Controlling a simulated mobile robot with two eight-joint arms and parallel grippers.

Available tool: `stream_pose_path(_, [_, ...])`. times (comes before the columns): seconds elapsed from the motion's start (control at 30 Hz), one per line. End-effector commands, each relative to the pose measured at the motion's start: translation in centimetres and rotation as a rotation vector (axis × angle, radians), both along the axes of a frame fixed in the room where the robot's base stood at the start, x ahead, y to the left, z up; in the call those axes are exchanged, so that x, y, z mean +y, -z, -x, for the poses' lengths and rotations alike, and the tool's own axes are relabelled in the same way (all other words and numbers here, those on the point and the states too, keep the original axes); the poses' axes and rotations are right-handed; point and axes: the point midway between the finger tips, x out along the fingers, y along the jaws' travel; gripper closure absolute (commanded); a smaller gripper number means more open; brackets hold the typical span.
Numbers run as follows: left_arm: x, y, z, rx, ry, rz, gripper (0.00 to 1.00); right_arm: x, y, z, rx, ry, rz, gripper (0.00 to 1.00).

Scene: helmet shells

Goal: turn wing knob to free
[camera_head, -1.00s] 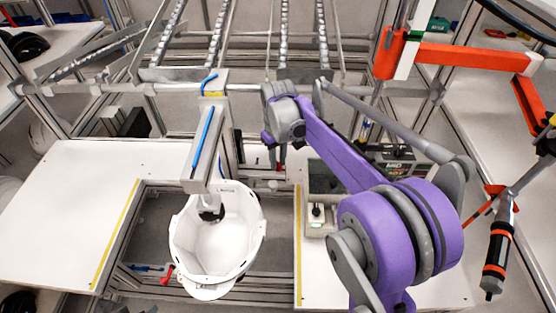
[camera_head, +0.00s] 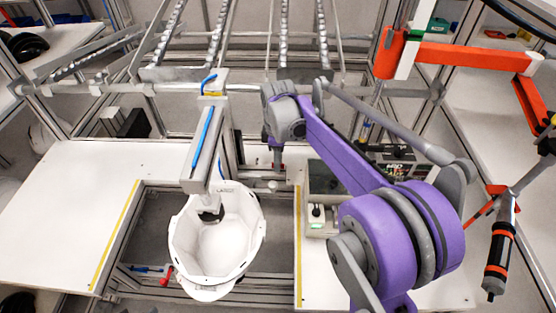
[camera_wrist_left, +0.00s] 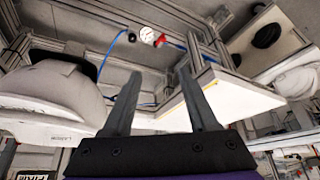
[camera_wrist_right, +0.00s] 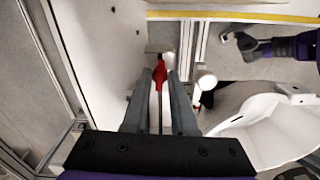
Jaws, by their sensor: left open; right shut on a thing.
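The red wing knob (camera_wrist_right: 159,76) stands between the fingertips of my right gripper (camera_wrist_right: 160,84) in the right wrist view. The gripper is shut on it, and the fingers hide its sides. In the head view my right gripper (camera_head: 277,152) is small, beyond the right side of the white helmet shell (camera_head: 215,245), with a bit of red at its tip. The shell hangs open side up below a grey bar with a blue stripe. My left gripper (camera_wrist_left: 165,97) is open and empty in the left wrist view, with the shell (camera_wrist_left: 52,98) to its left.
A grey frame bar (camera_head: 208,145) reaches over the shell. White tables stand left (camera_head: 75,205) and right (camera_head: 330,270), with a framed gap between. A white round-ended post (camera_wrist_right: 206,82) stands right of my right fingers.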

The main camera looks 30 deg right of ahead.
Motion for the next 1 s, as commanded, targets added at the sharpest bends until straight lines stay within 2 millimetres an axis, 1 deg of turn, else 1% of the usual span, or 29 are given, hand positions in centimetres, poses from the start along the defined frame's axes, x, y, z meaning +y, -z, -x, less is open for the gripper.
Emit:
stream_pose_path(0.3, [0.0, 0.03, 0.01, 0.0, 0.0, 0.0, 0.41, -0.01, -0.04, -0.03, -0.001, -0.102, 0.001, 1.0])
stream_pose_path(0.8, [0.0, 0.03, 0.01, 0.0, 0.0, 0.0, 0.41, -0.01, -0.04, -0.03, -0.001, -0.117, 0.001, 1.0])
stream_pose_path(0.83, [0.0, 0.03, 0.01, 0.0, 0.0, 0.0, 0.41, -0.01, -0.04, -0.03, -0.001, -0.116, 0.001, 0.7])
stream_pose_path(0.97, [0.0, 0.03, 0.01, 0.0, 0.0, 0.0, 0.41, 0.0, -0.03, -0.02, -0.001, -0.116, 0.001, 0.47])
stream_pose_path(1.0, [0.0, 0.03, 0.01, 0.0, 0.0, 0.0, 0.41, 0.0, -0.03, -0.02, -0.001, -0.116, 0.001, 0.45])
